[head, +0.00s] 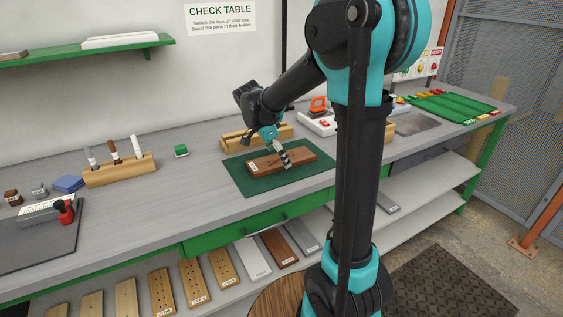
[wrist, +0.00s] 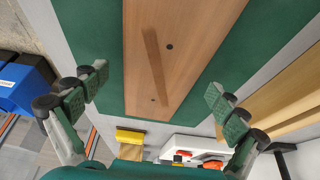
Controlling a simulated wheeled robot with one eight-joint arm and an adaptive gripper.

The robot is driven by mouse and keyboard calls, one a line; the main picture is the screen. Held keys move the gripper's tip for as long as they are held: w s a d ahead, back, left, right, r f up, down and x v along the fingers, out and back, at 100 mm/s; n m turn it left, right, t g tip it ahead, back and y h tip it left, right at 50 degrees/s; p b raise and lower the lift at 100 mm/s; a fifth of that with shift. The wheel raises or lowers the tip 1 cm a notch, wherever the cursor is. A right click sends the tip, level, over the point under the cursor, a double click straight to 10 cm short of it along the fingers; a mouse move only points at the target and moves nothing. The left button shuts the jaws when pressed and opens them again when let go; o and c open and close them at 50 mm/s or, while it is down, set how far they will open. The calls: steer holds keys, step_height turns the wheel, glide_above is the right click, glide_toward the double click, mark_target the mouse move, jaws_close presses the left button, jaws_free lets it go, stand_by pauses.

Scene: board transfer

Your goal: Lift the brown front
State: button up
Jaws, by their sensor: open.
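The brown front (head: 263,166) lies flat on the green mat (head: 236,178) on the workbench, with a pale label near its left end. My gripper (head: 284,157) is over the right part of the brown front. In the wrist view my gripper (wrist: 158,95) is open, with one finger to each side of the board and a gap between each finger and its edges. I cannot tell the exact height above it.
A wooden rack (head: 238,141) stands behind the mat, and a wooden pen holder (head: 120,171) is to the left. A white device with an orange part (head: 318,105) is behind right. Several boards lie on the lower shelf, one dark brown (head: 278,247).

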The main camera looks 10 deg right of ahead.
steer(key=c, duration=1.4)
steer(key=shift+r, duration=0.1)
steer(key=shift+c, duration=0.2)
